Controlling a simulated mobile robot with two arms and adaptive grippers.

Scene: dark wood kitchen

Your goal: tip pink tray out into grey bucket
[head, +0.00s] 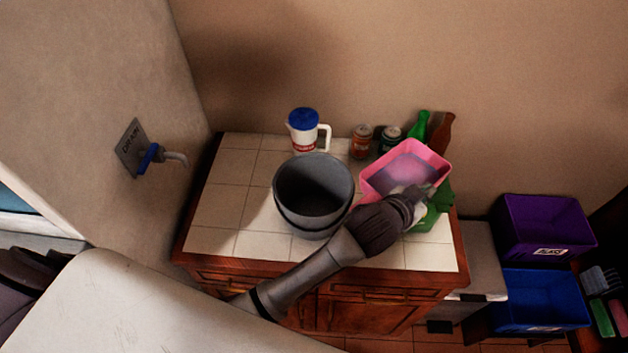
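The pink tray (377,178) is at the right of the tiled counter top, with its inside facing up toward the camera. A greyish area shows inside it; I cannot tell what it is. The grey bucket (290,205) stands upright on the counter, left of the tray, and its visible inside looks empty. My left gripper (412,205) is at the tray's near edge, right of the bucket. Its fingers overlap the near rim and pale shapes there, so their grip is hidden. My forearm passes in front of the bucket's lower right. My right gripper is not in view.
A green object (438,208) shows under the tray's right side. Behind are a blue-lidded jug (303,130), jars (361,141) and bottles (440,135). A purple bin (535,222) and blue bin (540,300) stand right.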

